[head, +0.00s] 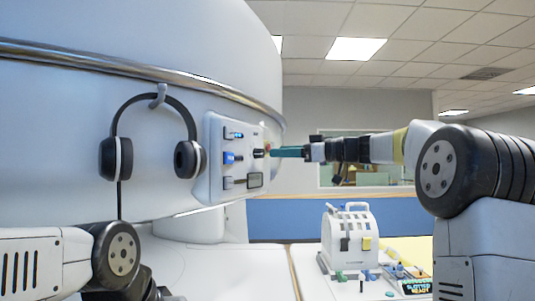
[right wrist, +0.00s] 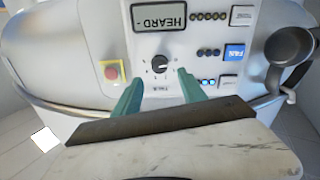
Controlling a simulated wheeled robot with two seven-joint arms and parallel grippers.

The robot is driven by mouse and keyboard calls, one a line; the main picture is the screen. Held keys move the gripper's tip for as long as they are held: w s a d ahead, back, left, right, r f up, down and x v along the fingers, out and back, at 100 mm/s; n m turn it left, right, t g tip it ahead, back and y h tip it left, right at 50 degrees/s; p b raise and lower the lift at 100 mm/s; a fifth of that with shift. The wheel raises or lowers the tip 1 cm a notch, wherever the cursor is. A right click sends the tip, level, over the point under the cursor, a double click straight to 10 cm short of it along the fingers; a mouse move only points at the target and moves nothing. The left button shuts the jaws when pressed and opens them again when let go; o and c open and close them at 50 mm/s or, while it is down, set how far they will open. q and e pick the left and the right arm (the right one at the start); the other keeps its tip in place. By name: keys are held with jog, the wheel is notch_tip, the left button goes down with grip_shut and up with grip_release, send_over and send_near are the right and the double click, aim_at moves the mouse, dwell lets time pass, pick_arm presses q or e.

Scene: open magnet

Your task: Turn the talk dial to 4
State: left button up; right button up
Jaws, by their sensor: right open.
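The talk dial (right wrist: 160,64) is a round black knob on the white control panel (right wrist: 148,46), with small marks around it. The right wrist view shows it upside down, and the number it points at is too small to read. My right gripper (right wrist: 160,72) is open, with one teal finger on each side just short of the dial; I cannot tell whether either touches it. In the head view, my right gripper (head: 274,152) reaches the panel (head: 213,135) from the right, and the dial (head: 258,153) shows edge-on. My left arm is at lower left; its gripper is out of view.
Near the dial are a red button on a yellow plate (right wrist: 112,70), a display reading "HEARD -" (right wrist: 158,16) and a blue FAN button (right wrist: 235,52). Headphones (head: 122,150) hang left of the panel. A white device (head: 349,235) stands on the table below.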

aim_at(263, 152)
jog(key=x, duration=0.6)
grip_shut()
